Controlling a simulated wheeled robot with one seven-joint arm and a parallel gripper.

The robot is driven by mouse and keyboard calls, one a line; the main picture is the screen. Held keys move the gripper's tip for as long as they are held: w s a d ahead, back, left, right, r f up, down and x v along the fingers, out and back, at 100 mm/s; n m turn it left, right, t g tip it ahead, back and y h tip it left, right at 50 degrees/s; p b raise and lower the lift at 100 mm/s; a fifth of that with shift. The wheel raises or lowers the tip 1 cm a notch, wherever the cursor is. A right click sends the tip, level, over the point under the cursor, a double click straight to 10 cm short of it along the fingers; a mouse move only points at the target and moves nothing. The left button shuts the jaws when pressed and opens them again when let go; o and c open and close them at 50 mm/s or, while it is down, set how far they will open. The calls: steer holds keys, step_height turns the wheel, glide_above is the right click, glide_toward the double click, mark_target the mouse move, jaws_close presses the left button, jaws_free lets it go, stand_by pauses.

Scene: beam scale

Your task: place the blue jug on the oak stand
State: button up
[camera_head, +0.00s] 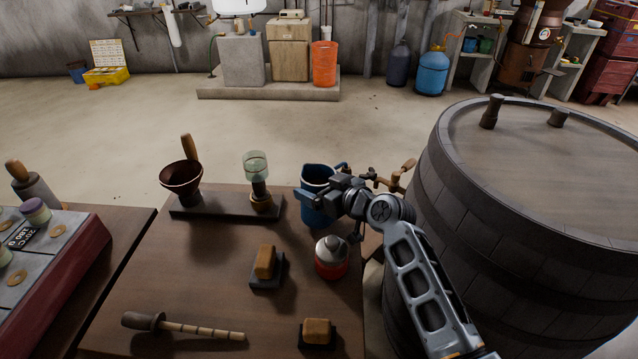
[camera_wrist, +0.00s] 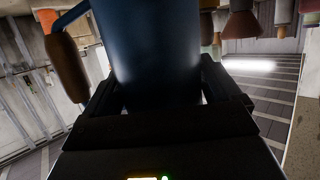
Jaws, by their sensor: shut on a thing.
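The blue jug (camera_head: 317,208) is upright near the back right corner of the brown table. My gripper (camera_head: 322,196) is shut on it from the right. In the wrist view the jug (camera_wrist: 150,55) fills the space between my two fingers (camera_wrist: 160,95), and a brown grip (camera_wrist: 67,65) shows at left on a blue handle. I cannot tell whether its base touches the table. Two tan blocks on dark bases, one mid-table (camera_head: 266,262) and one at the front (camera_head: 317,331), are in view; I cannot tell which, if either, is the oak stand.
A red-and-grey bottle (camera_head: 332,257) stands in front of the jug. Left of it, a dark board (camera_head: 222,207) holds a funnel (camera_head: 181,176) and a glass-topped piece (camera_head: 257,168). A wooden-handled tool (camera_head: 185,327) lies in front. A large barrel (camera_head: 520,220) stands at right. The table's left middle is clear.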

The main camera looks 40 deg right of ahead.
steer(key=shift+f, duration=0.3)
steer(key=shift+f+b, duration=0.6)
steer(key=shift+b, duration=0.1)
stand_by(0.3)
steer(key=o, duration=1.3)
steer(key=shift+o, duration=0.5)
steer(key=shift+f, duration=0.1)
steer(key=v, duration=0.7)
steer(key=shift+s+r+b, duration=0.25)
steer(key=shift+s+b, duration=0.1)
steer(key=shift+b, duration=0.1)
